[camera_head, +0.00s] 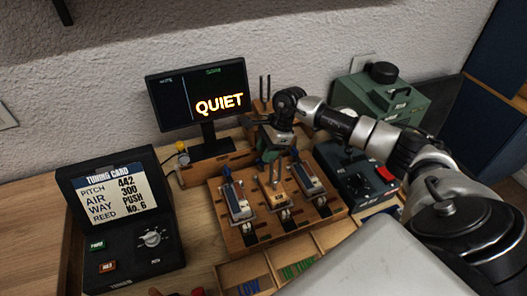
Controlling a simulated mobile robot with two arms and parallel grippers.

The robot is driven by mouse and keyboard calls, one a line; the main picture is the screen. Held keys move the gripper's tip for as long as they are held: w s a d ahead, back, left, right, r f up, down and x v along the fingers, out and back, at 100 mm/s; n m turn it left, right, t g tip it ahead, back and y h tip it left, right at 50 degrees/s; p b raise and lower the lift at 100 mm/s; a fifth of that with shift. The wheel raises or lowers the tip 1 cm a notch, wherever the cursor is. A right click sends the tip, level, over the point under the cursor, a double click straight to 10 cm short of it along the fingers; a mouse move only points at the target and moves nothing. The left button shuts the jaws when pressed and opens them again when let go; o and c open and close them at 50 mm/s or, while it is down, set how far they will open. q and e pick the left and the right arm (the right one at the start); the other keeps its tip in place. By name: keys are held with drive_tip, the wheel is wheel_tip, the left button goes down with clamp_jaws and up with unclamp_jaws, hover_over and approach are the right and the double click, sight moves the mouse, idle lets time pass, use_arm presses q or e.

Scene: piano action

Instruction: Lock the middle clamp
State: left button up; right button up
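A wooden board (258,235) on the bench carries three clamp units side by side, each with metal and blue or orange parts. The middle clamp (273,190) stands between the left clamp (236,199) and the right clamp (307,178). My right arm reaches in from the right. My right gripper (270,152) points down behind the middle and right clamps, near the board's back edge. Its fingertips are small and partly hidden, so I cannot tell whether they are apart or touch a clamp. The middle clamp's lock state is too small to read.
A screen (203,94) reading QUIET stands behind. A tuning card box (120,215) with a knob is at left. A dark box with a red button (386,174) and a green case (378,102) are at right. A divided tray (262,272) lies in front.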

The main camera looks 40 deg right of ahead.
drive_tip(key=shift+w+a+f, duration=0.1)
drive_tip(key=shift+a+f, duration=0.15)
drive_tip(key=shift+f, duration=0.25)
drive_tip(key=shift+a+f, duration=0.15)
drive_tip(key=shift+f, duration=0.3)
use_arm(q)
drive_tip(key=shift+w+r, duration=0.2)
drive_tip(key=shift+w, duration=0.3)
drive_tip(key=shift+w+r, duration=0.15)
drive_tip(key=shift+w, duration=0.35)
use_arm(e)
drive_tip(key=c, duration=0.6)
use_arm(q)
drive_tip(key=shift+s, duration=0.35)
use_arm(e)
drive_tip(key=shift+c, duration=0.2)
